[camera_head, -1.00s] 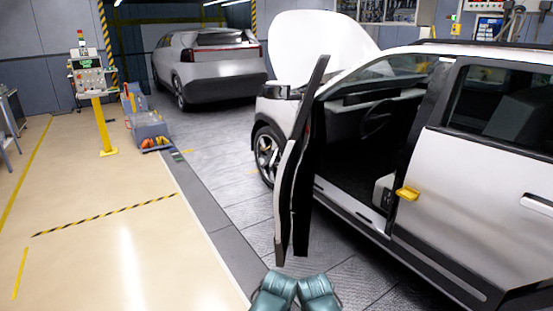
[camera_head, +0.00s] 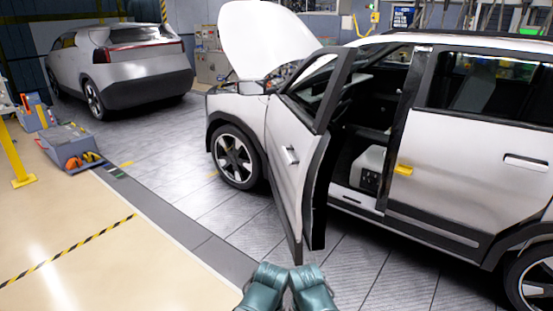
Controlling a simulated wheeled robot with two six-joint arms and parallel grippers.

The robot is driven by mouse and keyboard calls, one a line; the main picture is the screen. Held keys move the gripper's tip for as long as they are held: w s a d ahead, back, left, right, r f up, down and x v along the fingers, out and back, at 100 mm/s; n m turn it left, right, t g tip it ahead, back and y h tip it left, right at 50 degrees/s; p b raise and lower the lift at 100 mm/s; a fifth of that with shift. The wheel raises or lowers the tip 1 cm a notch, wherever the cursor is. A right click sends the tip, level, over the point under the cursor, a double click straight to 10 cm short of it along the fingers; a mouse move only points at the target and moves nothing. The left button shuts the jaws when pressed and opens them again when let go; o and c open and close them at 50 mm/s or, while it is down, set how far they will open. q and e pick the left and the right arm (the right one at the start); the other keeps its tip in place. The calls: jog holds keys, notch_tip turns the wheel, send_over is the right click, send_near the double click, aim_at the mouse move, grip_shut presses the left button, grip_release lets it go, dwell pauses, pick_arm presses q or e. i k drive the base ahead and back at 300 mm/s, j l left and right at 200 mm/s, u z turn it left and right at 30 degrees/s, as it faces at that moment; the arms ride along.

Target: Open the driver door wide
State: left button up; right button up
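The driver door (camera_head: 288,162) of the white car (camera_head: 465,145) stands open, swung out from the body. Its outer face shows, with the door handle (camera_head: 291,155) on it. The door's rear edge points toward me. Through the doorway, part of the dark interior and a light seat base (camera_head: 368,167) show. A yellow piece (camera_head: 404,169) sits on the body at the rear side of the doorway. Two teal parts of my own arms show at the bottom centre, below and apart from the door. I see no gripper fingers in this view.
The car's hood (camera_head: 262,38) is raised. A second silver car (camera_head: 120,65) stands at the back left. The floor left of the door is clear.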

aim_at(300, 191)
jog(key=j+z, duration=0.15)
jog(key=j, duration=0.5)
jog(key=i+l, duration=0.45)
jog(key=i+l+u, duration=0.1)
jog(key=i+l, duration=0.8)
jog(key=l, duration=0.15)
jog(key=i+l+u, duration=0.1)
jog(key=i+l, duration=0.3)
jog(key=l, duration=0.15)
jog(key=i+l, duration=0.45)
jog(key=l+u, duration=0.05)
jog(key=l, duration=0.05)
